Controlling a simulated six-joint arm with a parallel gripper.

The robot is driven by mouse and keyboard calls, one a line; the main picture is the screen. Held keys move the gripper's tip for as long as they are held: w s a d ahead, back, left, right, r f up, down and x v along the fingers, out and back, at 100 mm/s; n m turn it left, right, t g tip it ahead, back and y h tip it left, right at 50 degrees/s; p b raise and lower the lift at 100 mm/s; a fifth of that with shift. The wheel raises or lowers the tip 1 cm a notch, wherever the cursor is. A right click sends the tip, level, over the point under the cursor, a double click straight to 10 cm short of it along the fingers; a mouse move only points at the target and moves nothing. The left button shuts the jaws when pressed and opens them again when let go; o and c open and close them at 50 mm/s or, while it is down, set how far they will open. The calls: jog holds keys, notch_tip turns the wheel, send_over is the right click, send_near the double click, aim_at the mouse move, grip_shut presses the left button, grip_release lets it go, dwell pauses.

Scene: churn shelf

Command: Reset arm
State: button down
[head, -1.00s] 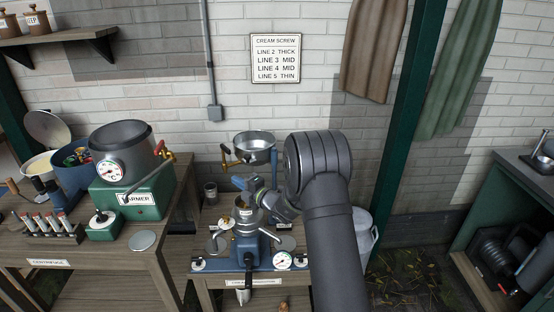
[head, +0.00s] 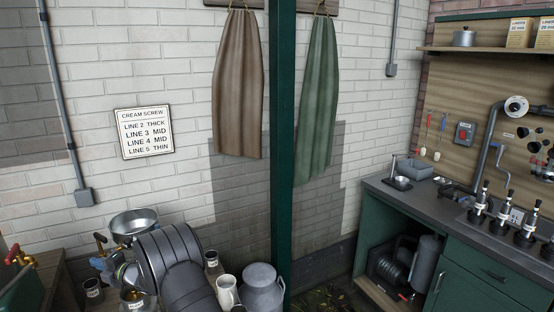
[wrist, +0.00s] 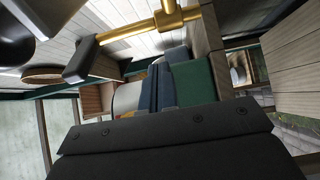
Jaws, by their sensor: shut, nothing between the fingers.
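My gripper (head: 103,263) is at the lower left of the head view, partly hidden behind my dark arm. It is beside and just below the shiny metal bowl (head: 134,222) of the separator. In the wrist view my gripper's blue fingers (wrist: 157,88) lie side by side, shut, beyond the dark gripper body. I see nothing held in them. A brass tap (wrist: 168,18) with a black handle (wrist: 82,60) crosses close above the fingers in that view. The lower part of the separator is hidden by my arm or out of frame.
A cream jug (head: 228,292) and a grey metal churn (head: 262,290) stand right of my arm. A green post (head: 283,150) rises mid-view. The counter (head: 450,215) at right holds bottles with dark tops. A red tap (head: 20,257) is at far left.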

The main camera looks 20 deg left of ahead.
jog(key=shift+w+a+n+g, duration=0.15)
jog(key=shift+w+n+g, duration=0.2)
jog(key=shift+w, duration=1)
